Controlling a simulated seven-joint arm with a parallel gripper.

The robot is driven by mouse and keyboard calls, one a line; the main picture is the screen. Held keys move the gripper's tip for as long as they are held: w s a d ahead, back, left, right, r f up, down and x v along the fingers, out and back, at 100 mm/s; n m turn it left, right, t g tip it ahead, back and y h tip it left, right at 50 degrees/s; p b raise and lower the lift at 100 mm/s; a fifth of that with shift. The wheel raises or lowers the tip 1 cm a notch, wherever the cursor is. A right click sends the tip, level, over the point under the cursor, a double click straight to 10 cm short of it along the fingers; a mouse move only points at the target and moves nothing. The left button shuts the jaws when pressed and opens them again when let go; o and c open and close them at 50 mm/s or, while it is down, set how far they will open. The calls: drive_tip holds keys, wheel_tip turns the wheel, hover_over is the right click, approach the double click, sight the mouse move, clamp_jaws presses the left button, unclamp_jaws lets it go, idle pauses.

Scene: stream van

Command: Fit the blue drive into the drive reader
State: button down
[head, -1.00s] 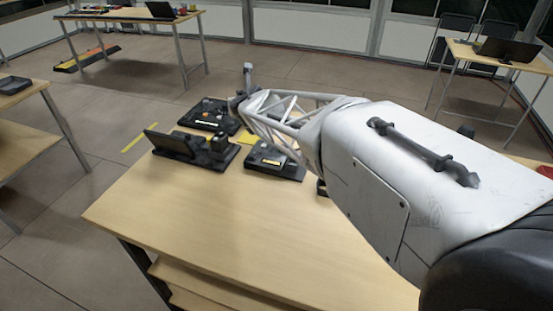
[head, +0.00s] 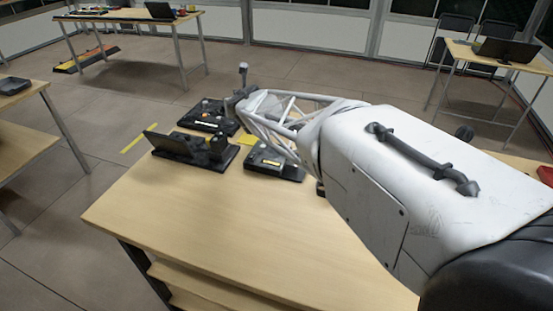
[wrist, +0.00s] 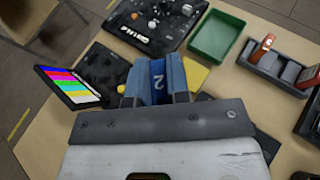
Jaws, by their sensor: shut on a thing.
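My gripper (wrist: 157,78) is shut on the blue drive (wrist: 158,82), which is marked with a 2 and held between the two fingers. In the wrist view the drive is over the right side of a black unit (wrist: 105,68) with a colour-bar screen (wrist: 70,88). This unit may be the drive reader, but I cannot tell for sure. In the head view the unit (head: 185,150) stands at the far left of the table. The drive's lower end and any slot below it are hidden. I cannot tell if they touch.
A black control panel (wrist: 150,22) lies behind. A green tray (wrist: 215,38) and a grey slotted rack (wrist: 268,66) with a red-orange drive (wrist: 262,47) are to the right. A yellow pad (wrist: 196,76) is beside the fingers. The table's front (head: 200,220) is clear.

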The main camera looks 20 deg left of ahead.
drive_tip(key=shift+d, duration=0.1)
drive_tip(key=w+d+m+t+h, duration=0.1)
drive_tip(key=w+d, duration=0.4)
drive_tip(key=d, duration=0.4)
drive_tip(key=w+d+m+t+h, duration=0.1)
drive_tip(key=w+d+m+h, duration=0.1)
drive_tip(key=w+d, duration=0.5)
drive_tip(key=w+d+m+h, duration=0.1)
drive_tip(key=w+d, duration=0.3)
drive_tip(key=d, duration=0.7)
drive_tip(key=w+d+m+h, duration=0.2)
drive_tip(key=d, duration=1.2)
drive_tip(key=w+d+m+t+h, duration=0.1)
drive_tip(key=w+d+m+h, duration=0.1)
drive_tip(key=d, duration=1.3)
drive_tip(key=shift+w+h, duration=0.25)
drive_tip(key=shift+h, duration=0.15)
drive_tip(key=shift+d, duration=0.15)
